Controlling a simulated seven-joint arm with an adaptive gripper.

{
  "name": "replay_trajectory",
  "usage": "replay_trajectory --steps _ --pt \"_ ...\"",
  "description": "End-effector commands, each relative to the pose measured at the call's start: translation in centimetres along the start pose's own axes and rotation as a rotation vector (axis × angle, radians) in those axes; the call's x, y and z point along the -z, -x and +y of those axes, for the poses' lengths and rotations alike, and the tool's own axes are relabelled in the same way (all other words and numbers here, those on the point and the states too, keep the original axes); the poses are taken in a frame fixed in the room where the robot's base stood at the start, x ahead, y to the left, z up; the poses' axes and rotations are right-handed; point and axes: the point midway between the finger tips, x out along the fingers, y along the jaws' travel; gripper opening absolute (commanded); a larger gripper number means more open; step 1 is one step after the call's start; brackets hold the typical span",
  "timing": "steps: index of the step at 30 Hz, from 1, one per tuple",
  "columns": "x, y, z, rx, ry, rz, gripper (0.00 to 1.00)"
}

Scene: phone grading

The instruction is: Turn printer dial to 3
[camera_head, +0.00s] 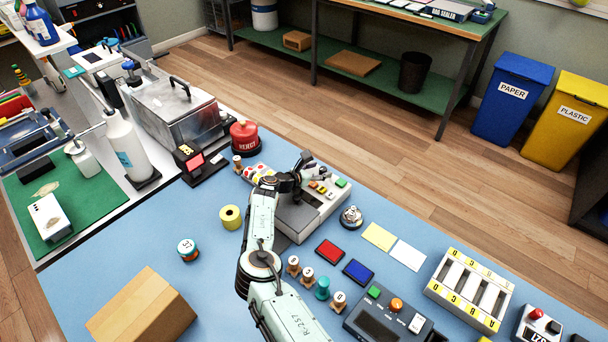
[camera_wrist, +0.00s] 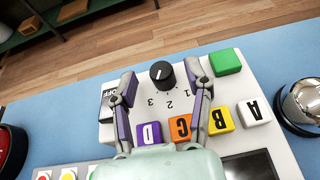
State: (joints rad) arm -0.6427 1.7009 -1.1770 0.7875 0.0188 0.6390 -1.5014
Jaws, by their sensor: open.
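The printer (camera_head: 312,217) is a light grey box on the blue table with coloured buttons on top. Its dial (camera_wrist: 162,75) is a round black knob with a short white mark, near the panel's far edge in the wrist view. The numbers 1, 2 and 3 are printed on its near side; I cannot tell surely which one the mark stands for. My gripper (camera_wrist: 161,92) is open over the panel, one finger on each side of the dial, with visible gaps to it. In the head view my gripper (camera_head: 306,166) partly covers the printer and hides the dial.
Letter buttons D (camera_wrist: 149,134), C (camera_wrist: 181,128), B (camera_wrist: 220,121) and A (camera_wrist: 254,112) lie close to my fingers. A green button (camera_wrist: 225,62) is right of the dial, an OFF switch (camera_wrist: 108,100) left. A silver bell (camera_head: 351,217) stands beside the printer.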

Motion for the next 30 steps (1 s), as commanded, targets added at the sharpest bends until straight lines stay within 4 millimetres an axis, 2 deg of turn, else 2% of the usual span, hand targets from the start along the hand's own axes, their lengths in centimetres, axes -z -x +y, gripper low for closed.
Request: replay_trajectory --steps 6,12,18,26,29,30 --pt "0.1 5.0 0.1 -0.004 0.0 0.001 0.5" --pt "0.0 8.6 0.0 -0.003 -0.001 0.001 0.5" --pt "0.0 10.0 -0.1 -0.001 -0.001 0.001 0.5" --pt "0.0 10.0 -0.1 -0.001 -0.001 0.001 0.5" --pt "-1.0 10.4 0.0 -0.002 -0.003 0.0 0.5" --pt "-2.1 10.9 0.0 -0.002 -0.005 0.0 0.5"
